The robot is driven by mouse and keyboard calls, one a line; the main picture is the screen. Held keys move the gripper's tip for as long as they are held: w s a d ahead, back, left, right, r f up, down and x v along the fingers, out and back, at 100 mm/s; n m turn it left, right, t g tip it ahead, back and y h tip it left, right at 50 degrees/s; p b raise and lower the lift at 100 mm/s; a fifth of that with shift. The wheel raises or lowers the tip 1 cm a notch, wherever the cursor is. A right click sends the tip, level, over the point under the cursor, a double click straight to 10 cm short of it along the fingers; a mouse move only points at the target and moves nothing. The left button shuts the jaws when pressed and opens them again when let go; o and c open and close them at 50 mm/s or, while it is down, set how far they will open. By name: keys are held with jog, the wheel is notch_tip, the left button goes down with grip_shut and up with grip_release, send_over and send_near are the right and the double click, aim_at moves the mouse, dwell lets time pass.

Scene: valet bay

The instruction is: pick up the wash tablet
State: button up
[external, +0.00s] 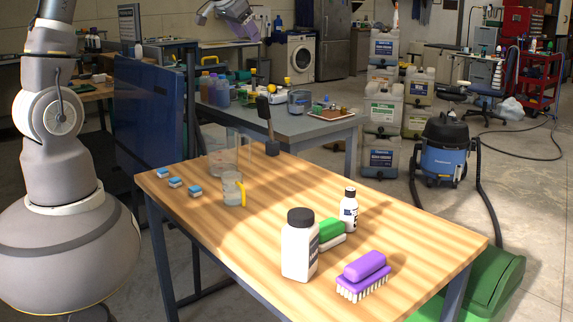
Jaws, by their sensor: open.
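Three small blue-and-white blocks that look like wash tablets lie apart near the left edge of the wooden table: one at the far left (163,173), one in the middle (175,183) and one nearest the glass (195,191). I cannot tell which one the task means. My gripper (230,16) is at the top of the external view, high up and far from the blocks. It is open, with nothing seen between its fingers; its upper part is cut off by the frame edge.
The wooden table (230,245) also holds a clear container (228,155), a small glass (232,188) with a yellow strip, a black-headed tool (268,125), a white jar (299,248), a small bottle (348,210), a green brush (330,233) and a purple brush (364,275). The table's middle is clear.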

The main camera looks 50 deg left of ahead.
jog(key=s+a+f+g, duration=0.2)
jog(key=a+f, duration=0.1)
jog(key=f, duration=0.8)
jog(key=s+a+f+g, duration=0.2)
jog(key=s+a+f, duration=0.1)
jog(key=f, duration=0.8)
jog(key=g+h, duration=0.2)
jog(key=g, duration=0.2)
send_over(196, 187)
jog(key=f, duration=1.5)
jog(key=shift+w+d, duration=0.1)
jog(key=shift+w, duration=0.2)
jog(key=f+b, duration=0.1)
jog(key=f, duration=0.1)
jog(key=f+b, duration=0.1)
jog(key=f, duration=0.2)
jog(key=f+b, duration=0.1)
jog(key=f, duration=0.1)
jog(key=shift+s+f, duration=0.2)
jog(key=shift+s, duration=0.15)
jog(key=shift+r, duration=0.1)
jog(key=c, duration=1.1)
jog(key=shift+r, duration=0.15)
